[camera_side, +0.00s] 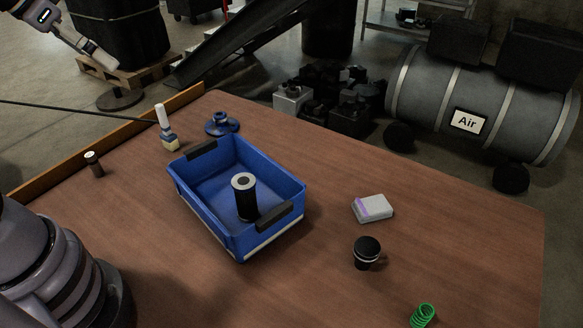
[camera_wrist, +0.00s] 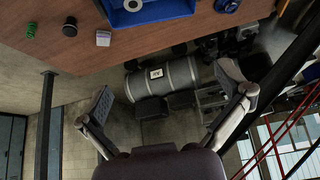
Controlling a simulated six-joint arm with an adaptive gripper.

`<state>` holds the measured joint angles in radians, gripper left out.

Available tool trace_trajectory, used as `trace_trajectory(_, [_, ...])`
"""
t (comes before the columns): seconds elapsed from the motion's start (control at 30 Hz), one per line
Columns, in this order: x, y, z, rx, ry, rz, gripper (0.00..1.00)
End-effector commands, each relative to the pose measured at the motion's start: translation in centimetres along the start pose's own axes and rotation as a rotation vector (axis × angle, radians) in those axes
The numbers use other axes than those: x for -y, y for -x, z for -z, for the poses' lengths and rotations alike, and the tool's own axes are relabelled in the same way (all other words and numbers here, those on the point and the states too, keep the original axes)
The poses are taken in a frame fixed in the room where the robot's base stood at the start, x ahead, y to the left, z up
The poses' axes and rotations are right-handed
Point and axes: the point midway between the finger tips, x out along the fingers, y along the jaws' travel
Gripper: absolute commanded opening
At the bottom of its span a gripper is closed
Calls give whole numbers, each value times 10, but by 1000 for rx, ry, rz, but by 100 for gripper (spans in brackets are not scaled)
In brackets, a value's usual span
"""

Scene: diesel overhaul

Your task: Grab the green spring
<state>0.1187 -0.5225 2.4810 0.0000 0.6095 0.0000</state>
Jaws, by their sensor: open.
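The green spring (camera_side: 422,315) is a small coil on the wooden table near its front right, close to the bottom edge of the side view. It also shows at the upper left in the wrist view (camera_wrist: 31,29). My gripper (camera_wrist: 166,84) is open with its two fingers spread wide, and I see nothing held between them. In the wrist view the spring lies well to the left of and above the fingers, apart from them.
A blue bin (camera_side: 284,178) holding a black cylinder (camera_side: 246,203) stands mid-table. A black round part (camera_side: 367,252) and a white-and-purple box (camera_side: 372,208) lie between bin and spring. Bare table surrounds the spring.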

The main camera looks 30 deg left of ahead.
Motion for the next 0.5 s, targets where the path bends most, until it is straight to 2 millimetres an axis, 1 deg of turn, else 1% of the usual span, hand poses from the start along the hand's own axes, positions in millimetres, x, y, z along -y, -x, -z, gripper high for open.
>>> trace_trajectory(0.03, [8, 16, -14, 10, 33, 21, 100])
trace_trajectory(0.1, [14, 30, -33, 38, 64, 40, 100])
trace_trajectory(0.17, [16, 38, -45, 57, 83, 50, 100])
trace_trajectory(0.2, [17, 42, -50, 66, 93, 56, 97])
trace_trajectory(0.3, [18, 46, -58, 80, 103, 61, 84])
trace_trajectory(0.47, [18, 46, -59, 84, 104, 61, 64])
trace_trajectory(0.5, [18, 46, -59, 83, 104, 61, 62])
